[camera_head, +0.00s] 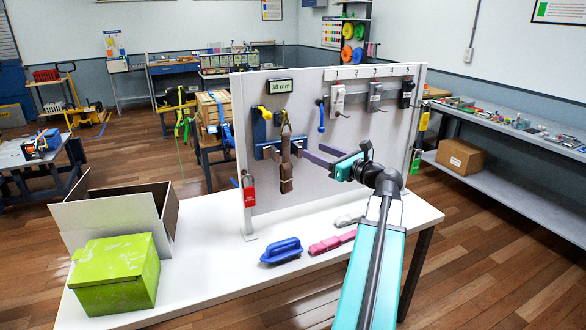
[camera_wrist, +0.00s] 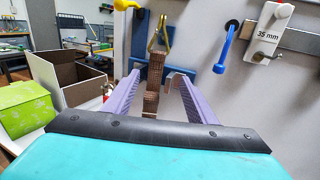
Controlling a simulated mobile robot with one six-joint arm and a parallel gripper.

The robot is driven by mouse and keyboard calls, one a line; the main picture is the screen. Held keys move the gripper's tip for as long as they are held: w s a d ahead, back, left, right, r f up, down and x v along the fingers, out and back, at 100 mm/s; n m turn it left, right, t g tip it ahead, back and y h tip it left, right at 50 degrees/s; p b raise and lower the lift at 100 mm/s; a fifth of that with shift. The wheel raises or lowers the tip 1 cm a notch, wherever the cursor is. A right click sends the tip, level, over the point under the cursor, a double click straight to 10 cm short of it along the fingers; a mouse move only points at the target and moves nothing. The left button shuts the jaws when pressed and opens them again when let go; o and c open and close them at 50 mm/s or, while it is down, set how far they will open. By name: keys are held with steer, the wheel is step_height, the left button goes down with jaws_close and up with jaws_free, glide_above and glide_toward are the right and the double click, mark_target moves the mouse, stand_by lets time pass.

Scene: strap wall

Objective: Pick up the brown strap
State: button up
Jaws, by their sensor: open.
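The brown strap (camera_head: 286,174) hangs folded on the upright grey panel, below a yellow hook, in front of a blue bracket. In the wrist view the strap (camera_wrist: 154,76) hangs upright between the lines of my two purple fingers. My gripper (camera_head: 309,150) is open and empty, just right of the strap in the head view. I cannot tell whether the fingertips reach past the strap's near face.
A blue hook (camera_head: 321,115) and grey brackets (camera_head: 375,97) stick out of the panel (camera_head: 385,140). A red padlock (camera_head: 249,190) hangs lower left. A blue-handled tool (camera_head: 281,250) and a pink strap (camera_head: 332,242) lie on the white table. A green box (camera_head: 115,275) stands left.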

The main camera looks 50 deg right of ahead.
steer(key=shift+w+a, duration=0.15)
steer(key=shift+a, duration=0.05)
steer(key=p, duration=0.2)
glide_toward(287, 140)
steer(key=w, duration=0.4)
steer(key=shift+w+d, duration=0.2)
steer(key=shift+w, duration=0.2)
steer(key=shift+w, duration=0.1)
steer(key=shift+w+r+p, duration=0.1)
steer(key=shift+w+p, duration=0.3)
steer(key=shift+w, duration=0.1)
steer(key=shift+w+d+p, duration=0.1)
steer(key=shift+w+p, duration=0.7)
steer(key=shift+w, duration=1.25)
steer(key=shift+c, duration=0.3)
